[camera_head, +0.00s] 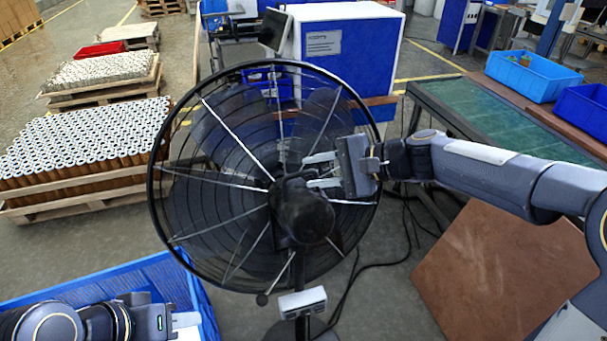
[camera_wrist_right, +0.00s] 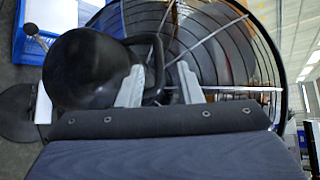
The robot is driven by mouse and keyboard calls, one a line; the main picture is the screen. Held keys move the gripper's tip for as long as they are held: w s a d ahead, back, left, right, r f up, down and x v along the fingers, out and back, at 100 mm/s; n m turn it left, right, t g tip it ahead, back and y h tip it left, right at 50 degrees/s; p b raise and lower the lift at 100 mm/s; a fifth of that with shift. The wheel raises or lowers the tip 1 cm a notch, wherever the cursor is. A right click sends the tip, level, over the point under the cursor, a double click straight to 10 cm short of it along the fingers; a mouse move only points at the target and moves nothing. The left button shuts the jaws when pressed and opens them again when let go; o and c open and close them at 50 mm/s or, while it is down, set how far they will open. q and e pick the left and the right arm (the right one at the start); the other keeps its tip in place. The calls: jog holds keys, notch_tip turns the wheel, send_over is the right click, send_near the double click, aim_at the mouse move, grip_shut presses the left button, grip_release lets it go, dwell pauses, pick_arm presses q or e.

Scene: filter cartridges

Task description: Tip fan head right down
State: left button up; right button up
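The fan head is a large round black wire cage (camera_head: 222,262) with a dark rounded motor housing (camera_head: 303,215) at its centre, on a pole with a white control box (camera_head: 303,302). My right gripper (camera_head: 320,171) reaches in from the right just above the housing. In the right wrist view its two pale fingers (camera_wrist_right: 160,85) stand apart, with a black loop handle (camera_wrist_right: 157,62) between them and the round housing (camera_wrist_right: 90,70) at left. I cannot tell whether either finger touches the handle. My left gripper (camera_head: 184,321) is low at left, away from the fan; its finger gap is not clear.
A blue crate (camera_head: 165,283) stands below left, beneath my left arm. Pallets of cartridges (camera_head: 85,140) are at the left. A green-topped table (camera_head: 500,118) with blue bins (camera_head: 532,74) is at right. A brown board (camera_head: 490,260) and black cables (camera_head: 360,275) lie on the floor.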

jog(key=shift+v, duration=1.9)
jog(key=s+d+f+n+h, duration=0.2)
jog(key=s+d, duration=0.3)
jog(key=s, duration=0.3)
jog(key=s+d+f+n+t+h, duration=0.1)
jog(key=s+d+f+n+h, duration=0.2)
jog(key=s, duration=0.6)
jog(key=s+d+f+n+h, duration=0.2)
jog(key=s+d+f+h, duration=0.1)
jog(key=s+d+f, duration=0.2)
jog(key=s+d, duration=0.2)
jog(key=s, duration=0.1)
jog(key=shift+s+d+f+t+h, duration=0.2)
jog(key=shift+s+f+t+h, duration=0.15)
jog(key=shift+s+t+h, duration=0.05)
